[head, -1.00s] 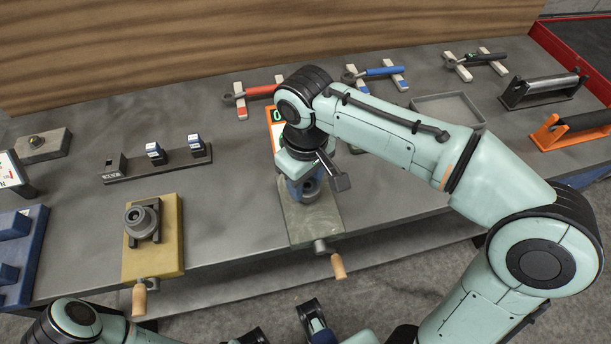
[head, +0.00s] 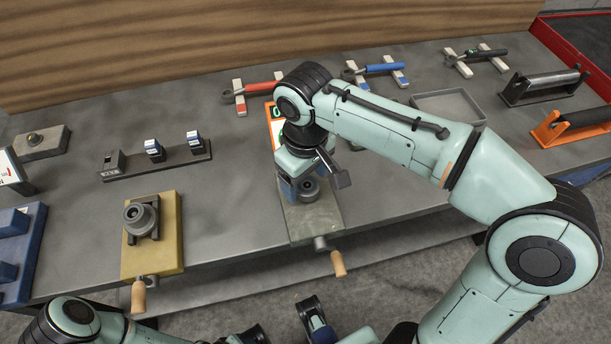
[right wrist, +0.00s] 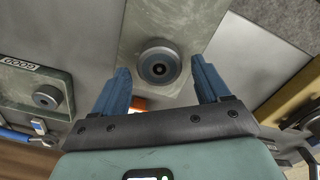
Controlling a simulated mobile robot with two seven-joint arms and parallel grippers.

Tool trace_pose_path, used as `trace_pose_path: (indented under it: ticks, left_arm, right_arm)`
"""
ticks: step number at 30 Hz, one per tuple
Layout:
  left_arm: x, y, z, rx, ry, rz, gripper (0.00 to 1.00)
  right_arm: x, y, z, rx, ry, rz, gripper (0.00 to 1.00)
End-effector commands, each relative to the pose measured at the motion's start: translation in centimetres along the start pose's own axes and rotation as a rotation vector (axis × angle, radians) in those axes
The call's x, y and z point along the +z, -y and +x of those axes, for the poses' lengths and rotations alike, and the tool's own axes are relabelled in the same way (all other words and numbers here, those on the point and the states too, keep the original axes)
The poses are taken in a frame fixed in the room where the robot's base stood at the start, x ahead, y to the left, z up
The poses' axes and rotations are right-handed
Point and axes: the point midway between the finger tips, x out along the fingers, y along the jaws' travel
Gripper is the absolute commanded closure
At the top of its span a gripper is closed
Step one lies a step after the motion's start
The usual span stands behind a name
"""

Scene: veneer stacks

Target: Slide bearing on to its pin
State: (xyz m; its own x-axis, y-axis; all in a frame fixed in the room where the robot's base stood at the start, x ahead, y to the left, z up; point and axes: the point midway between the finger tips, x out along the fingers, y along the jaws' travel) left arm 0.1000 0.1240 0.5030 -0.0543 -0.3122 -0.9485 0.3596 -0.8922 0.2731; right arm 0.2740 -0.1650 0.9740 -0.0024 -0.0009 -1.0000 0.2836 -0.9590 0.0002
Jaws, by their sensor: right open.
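My right gripper (right wrist: 158,88) is open, its two blue fingers on either side of a grey ring-shaped bearing (right wrist: 158,62) with a dark centre hole. Both fingers look clear of it. In the head view this bearing (head: 308,188) is on a grey-green plate fixture (head: 318,221), partly behind my right gripper (head: 297,190). I cannot tell whether a pin is inside it. Another grey round part (head: 140,217) sits on a yellow fixture (head: 168,253) at the left. My left arm shows only in part at the bottom edge; its gripper's opening cannot be made out.
Wooden crank handles (head: 338,263) stick out at the table's front. A black rail with small blocks (head: 158,166) lies at the left. A grey tray (head: 452,93) and wrenches on rests (head: 373,69) are behind. A "GOOD" tray (right wrist: 40,70) holds a similar ring (right wrist: 47,97).

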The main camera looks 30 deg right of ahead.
Motion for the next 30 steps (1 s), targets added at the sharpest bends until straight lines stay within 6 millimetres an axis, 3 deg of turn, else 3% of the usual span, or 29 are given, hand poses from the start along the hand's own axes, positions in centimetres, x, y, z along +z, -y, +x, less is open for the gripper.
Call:
trace_pose_path:
  ticks: [9, 15, 21, 30]
  left_arm:
    - [1.2, -0.3, -1.9, -0.007, 0.033, -0.003, 0.57]
    - [1.7, -0.4, -2.6, -0.01, 0.05, -0.004, 0.57]
    - [1.9, -0.4, -2.9, -0.012, 0.056, -0.005, 0.57]
    - [1.9, -0.4, -2.9, -0.013, 0.057, -0.006, 0.57]
  right_arm:
    - [-0.1, 0.1, -7.8, -0.001, -0.007, -0.001, 0.25]
    - [-0.1, 0.1, -11.3, -0.001, -0.005, -0.002, 0.25]
    - [0.0, 0.0, -12.8, 0.0, -0.003, -0.001, 0.25]
    - [0.0, 0.0, -12.8, 0.0, -0.002, -0.001, 0.25]
